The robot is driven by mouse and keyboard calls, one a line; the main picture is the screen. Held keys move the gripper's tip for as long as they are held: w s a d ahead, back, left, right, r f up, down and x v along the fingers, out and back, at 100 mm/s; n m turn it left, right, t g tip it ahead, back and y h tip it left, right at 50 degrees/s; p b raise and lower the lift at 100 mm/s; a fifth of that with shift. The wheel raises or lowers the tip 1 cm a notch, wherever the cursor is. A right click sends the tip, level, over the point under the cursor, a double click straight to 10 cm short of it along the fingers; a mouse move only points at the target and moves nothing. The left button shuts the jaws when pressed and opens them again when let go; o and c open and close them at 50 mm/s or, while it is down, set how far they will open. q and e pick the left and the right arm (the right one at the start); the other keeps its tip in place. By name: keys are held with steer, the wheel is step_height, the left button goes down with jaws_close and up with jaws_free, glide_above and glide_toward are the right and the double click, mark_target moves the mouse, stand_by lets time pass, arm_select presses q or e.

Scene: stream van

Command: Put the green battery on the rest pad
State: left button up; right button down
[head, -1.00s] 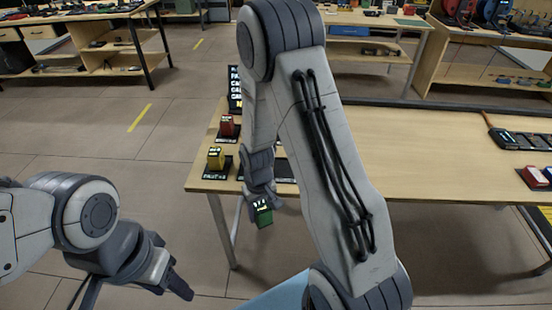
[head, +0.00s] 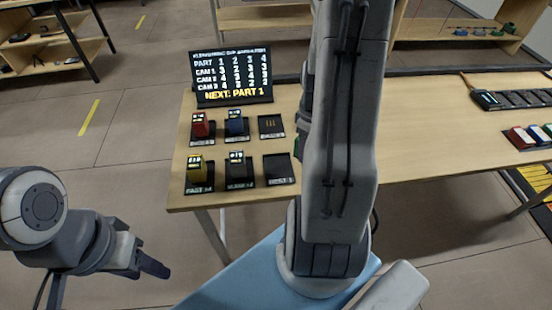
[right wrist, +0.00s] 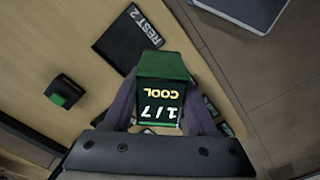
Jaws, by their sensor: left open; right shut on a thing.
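The green battery (right wrist: 163,68) is in my right gripper (right wrist: 160,100), its end reading "1/7 COOL" in the right wrist view. The gripper is shut on its sides and appears to hold it above the table. A flat dark pad marked "REST 2" (right wrist: 130,40) lies just beyond it, empty. In the head view my right arm hides most of the gripper and battery. Two empty dark pads, a back one (head: 271,127) and a front one (head: 279,169), lie left of that arm. My left gripper (head: 155,267) is open and empty, off the table's left front.
Red (head: 200,127), blue (head: 236,124), yellow (head: 197,173) and dark grey (head: 239,172) batteries stand on pads. A screen (head: 232,78) stands behind them, reading "NEXT: PART 1". A black rack (head: 510,99) and more batteries are at the right. The table's middle right is clear.

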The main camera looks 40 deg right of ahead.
steer(key=p, duration=0.1)
glide_above(278, 168)
step_height(278, 168, down, 5)
steer(key=shift+d+f, duration=0.1)
step_height(278, 168, down, 3)
steer(key=shift+f+p, duration=0.1)
steer(key=shift+p, duration=0.25)
steer(key=shift+f, duration=0.4)
steer(key=shift+f, duration=0.1)
steer(key=shift+c, duration=1)
jaws_free()
